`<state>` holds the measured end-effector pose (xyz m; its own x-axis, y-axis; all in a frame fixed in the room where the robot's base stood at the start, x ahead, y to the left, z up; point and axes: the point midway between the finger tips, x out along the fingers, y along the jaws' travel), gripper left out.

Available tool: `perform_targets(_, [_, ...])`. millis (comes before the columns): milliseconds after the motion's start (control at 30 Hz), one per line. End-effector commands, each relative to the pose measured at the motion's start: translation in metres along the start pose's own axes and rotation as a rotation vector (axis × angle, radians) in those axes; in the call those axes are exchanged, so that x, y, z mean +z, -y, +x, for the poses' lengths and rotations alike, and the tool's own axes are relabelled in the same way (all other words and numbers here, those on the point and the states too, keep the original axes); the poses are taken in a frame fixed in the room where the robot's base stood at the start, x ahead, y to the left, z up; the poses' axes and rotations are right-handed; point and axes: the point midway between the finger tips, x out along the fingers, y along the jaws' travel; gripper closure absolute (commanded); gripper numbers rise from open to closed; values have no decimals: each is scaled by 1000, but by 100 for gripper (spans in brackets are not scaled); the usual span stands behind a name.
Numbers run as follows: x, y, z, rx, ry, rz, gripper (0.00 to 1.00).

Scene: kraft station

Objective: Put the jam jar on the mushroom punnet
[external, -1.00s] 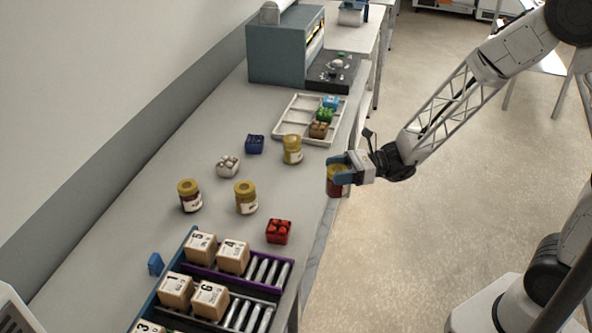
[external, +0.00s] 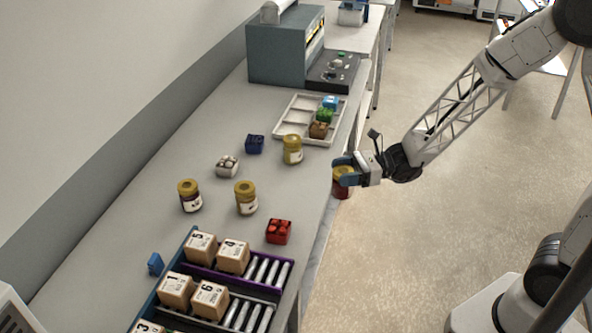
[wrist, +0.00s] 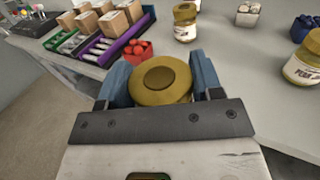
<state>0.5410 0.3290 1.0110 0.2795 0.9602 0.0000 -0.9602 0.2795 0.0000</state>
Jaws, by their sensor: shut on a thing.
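My gripper (external: 343,172) is shut on a jar with a gold lid and red contents, the jam jar (external: 342,188). It holds the jar upright at the table's right edge in the external view. In the wrist view the jar's lid (wrist: 160,80) sits between the blue fingers of my gripper (wrist: 160,78), and the lid hides most of its body. The mushroom punnet (external: 227,166), a small white box with pale mushrooms, stands on the table to the left, apart from my gripper. It also shows at the top of the wrist view (wrist: 248,13).
Three other gold-lidded jars stand on the table: one (external: 190,196) left, one (external: 246,198) mid-table, one (external: 292,150) farther back. A red punnet (external: 279,231), a blue punnet (external: 254,144), a white divided tray (external: 290,120) and a rack with numbered boxes (external: 270,272) surround clear tabletop.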

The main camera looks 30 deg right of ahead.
Motion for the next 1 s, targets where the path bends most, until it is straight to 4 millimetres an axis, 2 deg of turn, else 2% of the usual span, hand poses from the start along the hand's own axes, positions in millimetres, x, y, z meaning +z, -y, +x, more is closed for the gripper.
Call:
perform_targets(167, [2,7,8,-9,0,-4,76])
perform_targets(333, [6,26,29,-43,-3,-12,76])
perform_targets(467, [14,48,56,-84,-5,-20,76])
perform_targets(800, [37,107,142,-210,-3,-16,76])
perform_targets(1000, [47,124,171,-255,0,-4,76])
